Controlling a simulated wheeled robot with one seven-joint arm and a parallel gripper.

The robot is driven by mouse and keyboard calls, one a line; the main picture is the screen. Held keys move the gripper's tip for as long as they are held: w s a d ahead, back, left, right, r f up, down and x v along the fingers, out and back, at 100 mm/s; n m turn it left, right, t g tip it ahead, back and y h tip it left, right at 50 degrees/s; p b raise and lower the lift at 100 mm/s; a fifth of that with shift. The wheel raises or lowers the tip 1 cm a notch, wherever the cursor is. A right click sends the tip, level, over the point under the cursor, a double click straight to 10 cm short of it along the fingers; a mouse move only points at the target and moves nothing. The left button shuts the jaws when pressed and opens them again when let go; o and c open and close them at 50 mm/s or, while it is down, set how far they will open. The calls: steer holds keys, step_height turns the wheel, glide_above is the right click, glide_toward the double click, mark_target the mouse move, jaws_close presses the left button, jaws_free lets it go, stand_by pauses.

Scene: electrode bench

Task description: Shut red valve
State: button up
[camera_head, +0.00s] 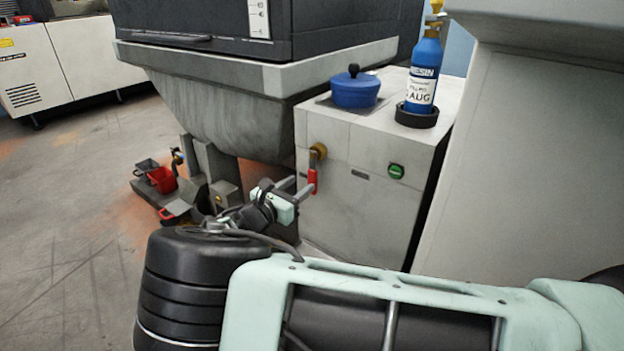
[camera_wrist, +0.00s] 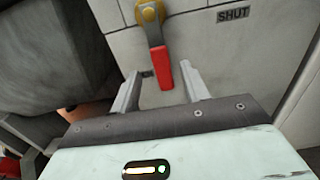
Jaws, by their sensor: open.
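The red valve has a brass hub (camera_head: 318,152) on the front of a pale cabinet, and its red-gripped lever (camera_head: 312,181) hangs down. In the wrist view the brass hub (camera_wrist: 150,12) is at the top, and the red grip (camera_wrist: 162,70) points down with a slight tilt. My gripper (camera_head: 302,188) is open at the lever. In the wrist view my gripper (camera_wrist: 161,72) has one finger on each side of the red grip, with gaps visible. A "SHUT" label (camera_wrist: 233,15) is right of the hub. Another small label is partly hidden behind the lever.
A green button (camera_head: 396,171) is right of the valve. A grey hopper (camera_head: 215,115) stands close on the left. Red and grey bins (camera_head: 162,180) stand on the floor.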

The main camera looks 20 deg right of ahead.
mark_target(311, 176)
steer(key=b+x, duration=0.1)
steer(key=x, duration=0.5)
steer(key=shift+w+d, duration=0.15)
steer(key=shift+d, duration=0.05)
jaws_close()
